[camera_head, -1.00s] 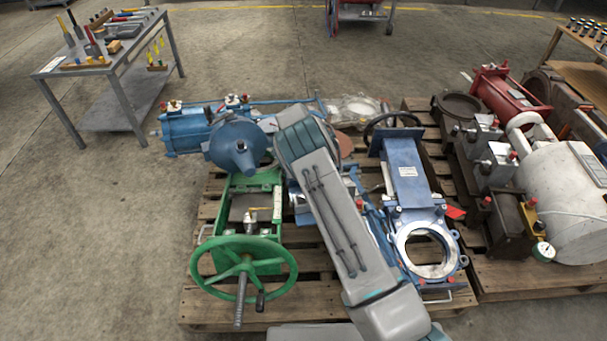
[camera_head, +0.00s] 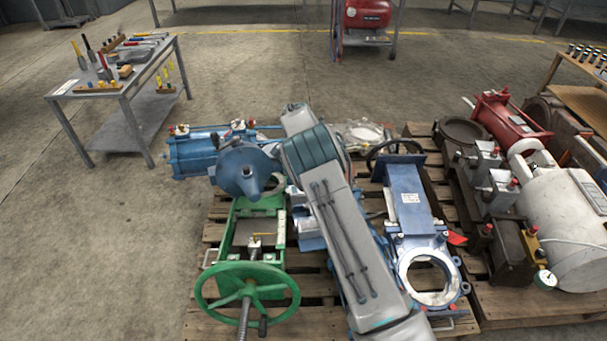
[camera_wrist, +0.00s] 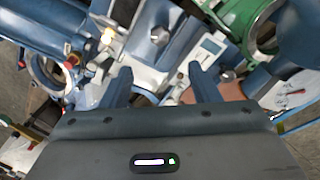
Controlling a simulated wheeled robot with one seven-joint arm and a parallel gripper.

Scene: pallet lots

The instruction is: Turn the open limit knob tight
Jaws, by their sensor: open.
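My gripper (camera_wrist: 160,74) is open and empty in the wrist view, its two dark blue fingers apart above blue valve equipment. A small round metal knob (camera_wrist: 228,76) shows just right of the right finger, below a white label plate. Another round grey knob (camera_wrist: 160,37) sits on a blue block ahead of the gap between the fingers. I cannot tell which of them is the open limit knob. No contact between fingers and a knob shows. In the head view my arm covers the middle of the pallet and hides the gripper.
A green valve with a handwheel (camera_head: 248,292) and a blue gate valve (camera_head: 412,205) stand either side of my arm. A blue actuator (camera_head: 195,153) lies at the back left. A tool table (camera_head: 130,90) stands farther left. Bare floor lies at the left front.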

